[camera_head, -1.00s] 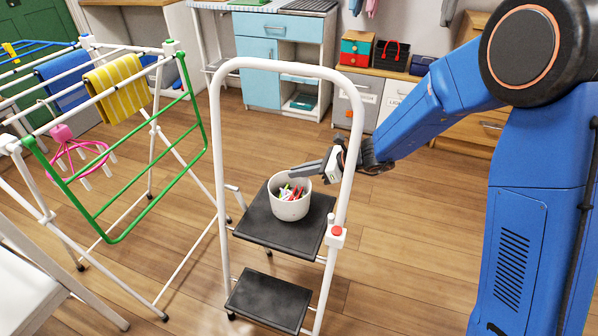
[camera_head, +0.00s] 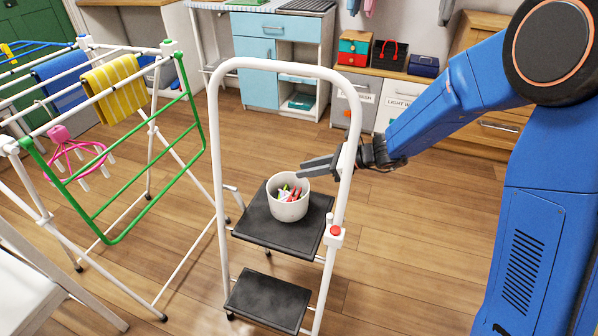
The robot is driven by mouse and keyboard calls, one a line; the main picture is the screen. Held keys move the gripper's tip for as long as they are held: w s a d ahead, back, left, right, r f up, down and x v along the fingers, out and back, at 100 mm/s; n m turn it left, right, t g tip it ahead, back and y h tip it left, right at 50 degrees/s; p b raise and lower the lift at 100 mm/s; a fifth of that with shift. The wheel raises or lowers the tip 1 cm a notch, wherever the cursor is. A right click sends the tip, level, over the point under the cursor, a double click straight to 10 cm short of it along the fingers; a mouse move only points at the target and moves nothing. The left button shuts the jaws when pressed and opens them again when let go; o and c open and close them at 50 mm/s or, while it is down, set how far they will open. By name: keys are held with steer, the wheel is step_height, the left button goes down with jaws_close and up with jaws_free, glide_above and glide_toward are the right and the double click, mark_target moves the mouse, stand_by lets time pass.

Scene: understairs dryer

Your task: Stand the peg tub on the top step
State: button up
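The peg tub (camera_head: 288,206) is a round whitish pot with red, green and white pegs in it. It stands upright on the black top step (camera_head: 290,237) of the white step stool (camera_head: 218,150). My gripper (camera_head: 306,170) is just above and to the right of the tub, apart from its rim in the picture. Its grey fingers point left past the stool's right rail. I see them nearly edge-on, so the gap between them is unclear. Nothing shows held in them.
A lower black step (camera_head: 268,300) is bare. A drying rack (camera_head: 150,190) with a yellow striped cloth (camera_head: 115,88) and a blue cloth (camera_head: 65,82) stands on the left. Cabinets (camera_head: 258,70) line the back wall. The wooden floor right of the stool is clear.

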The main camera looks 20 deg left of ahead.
steer(key=v, duration=0.8)
steer(key=shift+d, duration=0.1)
steer(key=s+d+r+n+t+h, duration=0.1)
steer(key=s+d+r+n+h, duration=0.2)
steer(key=s+d+n, duration=0.3)
steer(key=s+d+r+n+t+h, duration=0.2)
steer(key=s+d+n+h, duration=0.3)
steer(key=s+d, duration=0.7)
steer(key=s+d+r+n+t+h, duration=0.1)
steer(key=s+d+r+n+h, duration=0.3)
steer(key=d, duration=1.5)
steer(key=s+r+n, duration=0.1)
steer(key=s+n, duration=0.2)
steer(key=s, duration=0.3)
steer(key=shift+d+n+t, duration=0.25)
steer(key=shift+n+t, duration=0.05)
